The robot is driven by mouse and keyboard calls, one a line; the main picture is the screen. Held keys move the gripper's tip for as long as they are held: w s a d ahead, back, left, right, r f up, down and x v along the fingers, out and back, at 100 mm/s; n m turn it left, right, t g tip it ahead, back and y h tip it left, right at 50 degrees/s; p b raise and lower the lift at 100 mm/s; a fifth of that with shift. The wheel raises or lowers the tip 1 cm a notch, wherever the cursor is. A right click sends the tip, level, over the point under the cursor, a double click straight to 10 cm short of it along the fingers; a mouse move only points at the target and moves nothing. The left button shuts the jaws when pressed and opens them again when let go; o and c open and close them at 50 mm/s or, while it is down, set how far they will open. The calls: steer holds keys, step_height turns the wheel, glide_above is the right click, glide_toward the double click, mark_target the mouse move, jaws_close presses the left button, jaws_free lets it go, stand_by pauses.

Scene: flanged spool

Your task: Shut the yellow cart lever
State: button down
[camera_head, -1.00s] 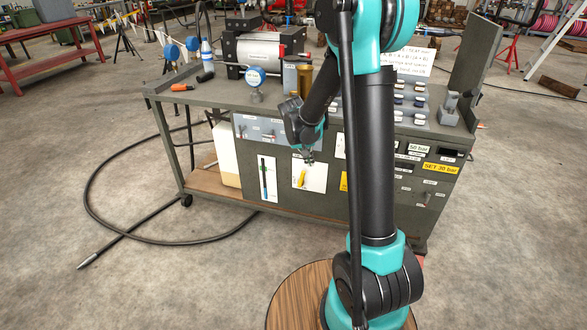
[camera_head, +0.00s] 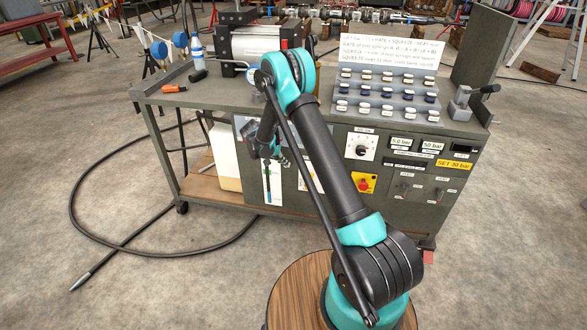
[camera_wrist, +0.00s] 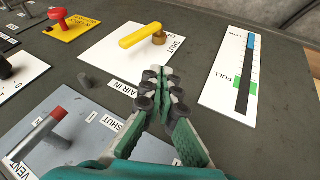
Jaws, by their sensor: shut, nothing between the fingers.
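The yellow lever (camera_wrist: 140,36) is on a white plate (camera_wrist: 113,56) in the wrist view. It points left from its brass pivot, and the word SHUT is printed by the pivot. My gripper (camera_wrist: 160,78) is shut and empty, with its tips over the plate's lower right edge, apart from the lever. In the head view my gripper (camera_head: 278,158) is in front of the cart's front panel (camera_head: 285,197), and my arm hides the lever and most of its plate.
A red-tipped lever (camera_wrist: 42,131) by SHUT and VENT labels is at lower left in the wrist view. A red button (camera_wrist: 60,17) is at upper left, and a FULL gauge strip (camera_wrist: 243,75) is right of my gripper. A black hose (camera_head: 75,205) lies on the floor.

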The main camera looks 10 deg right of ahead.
steer(key=shift+w+d+f, duration=0.15)
steer(key=shift+d+f, duration=1.95)
steer(key=shift+d, duration=0.05)
steer(key=shift+w+d+f, duration=0.15)
steer(key=shift+d+f, duration=1.9)
steer(key=shift+d, duration=0.05)
steer(key=shift+d, duration=0.15)
steer(key=shift+s+d+r+y, duration=0.1)
steer(key=shift+d+y, duration=0.1)
steer(key=shift+y, duration=0.2)
